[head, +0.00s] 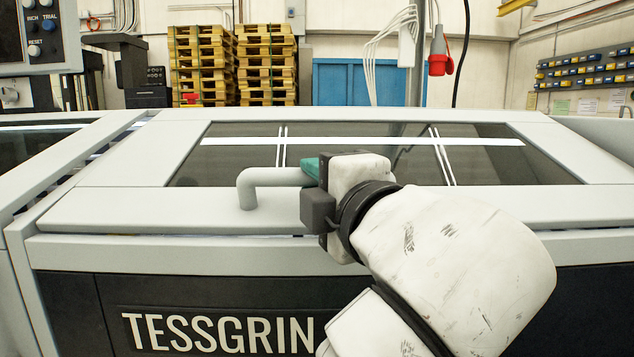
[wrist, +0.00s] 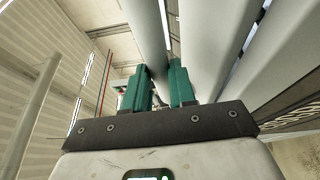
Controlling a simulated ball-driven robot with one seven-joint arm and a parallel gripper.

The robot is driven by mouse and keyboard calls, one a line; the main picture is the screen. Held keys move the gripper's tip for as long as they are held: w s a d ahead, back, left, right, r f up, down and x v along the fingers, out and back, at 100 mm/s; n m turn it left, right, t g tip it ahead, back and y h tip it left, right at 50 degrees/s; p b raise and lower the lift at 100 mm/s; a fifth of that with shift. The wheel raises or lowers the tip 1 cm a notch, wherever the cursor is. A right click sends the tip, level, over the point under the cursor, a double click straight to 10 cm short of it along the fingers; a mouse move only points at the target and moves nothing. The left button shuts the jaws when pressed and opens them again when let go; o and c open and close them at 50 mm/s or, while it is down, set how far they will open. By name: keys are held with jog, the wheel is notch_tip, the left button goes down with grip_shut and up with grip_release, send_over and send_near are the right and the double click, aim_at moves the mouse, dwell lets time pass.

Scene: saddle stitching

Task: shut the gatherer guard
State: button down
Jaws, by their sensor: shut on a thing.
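The gatherer guard (head: 125,207) is a wide light-grey cover with a dark window. It lies low over the machine in the head view, with a thin gap under its front edge. Its grey bar handle (head: 268,178) stands out from the front rail. My gripper (head: 313,170) is at the handle's right part, and its teal fingers are shut on the bar. My wrist hides the right end of the handle. In the wrist view the teal fingers of my gripper (wrist: 157,78) stand on either side of the grey bar (wrist: 148,35).
The dark front panel (head: 80,310) with white lettering is below the guard. A control box (head: 38,35) stands at the upper left. Wooden pallets (head: 203,65) and a blue cabinet (head: 345,82) are behind the machine. A red plug (head: 439,55) hangs at the back.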

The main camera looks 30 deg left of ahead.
jog(key=shift+w+a+f, duration=0.15)
jog(key=shift+a+f, duration=0.05)
jog(key=shift+f, duration=0.65)
jog(key=c, duration=0.9)
grip_release()
jog(key=shift+d, duration=0.15)
jog(key=v, duration=0.3)
jog(key=p+v, duration=0.1)
jog(key=v, duration=0.7)
jog(key=shift+r+p, duration=0.35)
jog(key=shift+r, duration=0.05)
